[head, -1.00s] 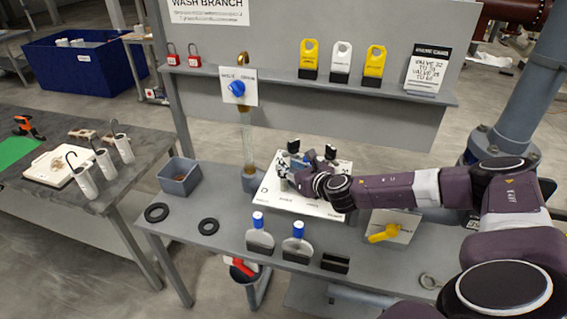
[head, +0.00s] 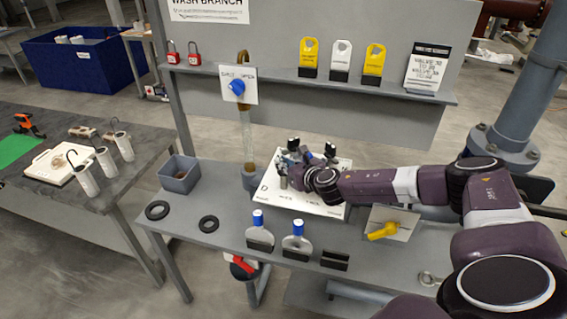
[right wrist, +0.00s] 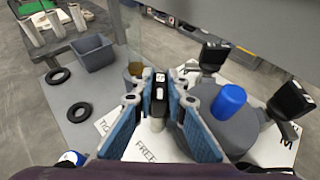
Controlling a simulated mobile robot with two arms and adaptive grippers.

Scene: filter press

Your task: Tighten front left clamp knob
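The press is a white plate (head: 313,207) on the grey bench, with a grey round body (right wrist: 205,125) and a blue cap (right wrist: 228,102) in the right wrist view. Black clamp knobs stand around it; two show in the head view, one at the back left (head: 293,143) and one at the back right (head: 330,150). My right gripper (head: 284,172) is low over the plate's left side. In the right wrist view its blue-padded fingers (right wrist: 160,88) stand apart on either side of one upright black knob (right wrist: 159,90); firm contact does not show. My left gripper is out of view.
A grey bin (head: 178,175) and two black rings (head: 157,211) lie left of the plate. The back panel rises close behind.

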